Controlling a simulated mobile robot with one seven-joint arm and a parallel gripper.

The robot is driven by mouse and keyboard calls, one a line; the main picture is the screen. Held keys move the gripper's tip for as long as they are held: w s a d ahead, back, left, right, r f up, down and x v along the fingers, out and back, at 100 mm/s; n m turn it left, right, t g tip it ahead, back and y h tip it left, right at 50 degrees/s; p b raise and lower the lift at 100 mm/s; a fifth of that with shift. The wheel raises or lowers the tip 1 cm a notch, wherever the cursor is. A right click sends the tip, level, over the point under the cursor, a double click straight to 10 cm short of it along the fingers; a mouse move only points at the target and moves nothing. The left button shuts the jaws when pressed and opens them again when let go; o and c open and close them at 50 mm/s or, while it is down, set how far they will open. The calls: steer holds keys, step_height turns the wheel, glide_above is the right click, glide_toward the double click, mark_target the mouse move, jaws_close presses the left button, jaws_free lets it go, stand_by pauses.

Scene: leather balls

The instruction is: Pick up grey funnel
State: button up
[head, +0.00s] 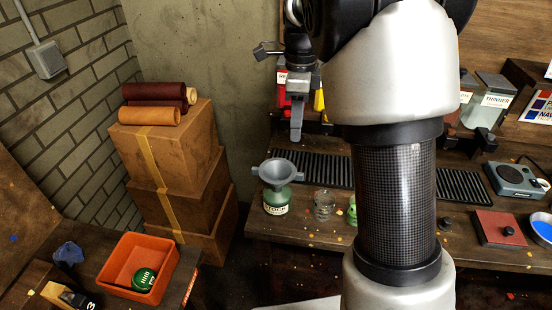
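The grey funnel (279,172) sits mouth up on top of a green jar (277,203) labelled STOCK, near the left end of the workbench. Its wide rim shows, and its lower part is hidden in or behind the jar top. My gripper (296,132) appears to hang pointing down, above and slightly right of the funnel in the picture, apart from it. Its fingers overlap in this view, so I cannot tell whether they are open or shut. Nothing is visibly held.
A clear glass jar (324,205) stands right of the green jar, with a green item partly hidden behind my arm. A ribbed black mat (325,172) lies behind. Stacked boxes (176,170) stand left, and an orange tray (117,262) sits on a low table.

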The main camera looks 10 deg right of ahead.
mark_target(294, 173)
step_height(294, 173, down, 17)
steer(key=shift+w+d+f, duration=0.1)
steer(key=shift+f, duration=0.1)
stand_by(0.5)
jaws_close()
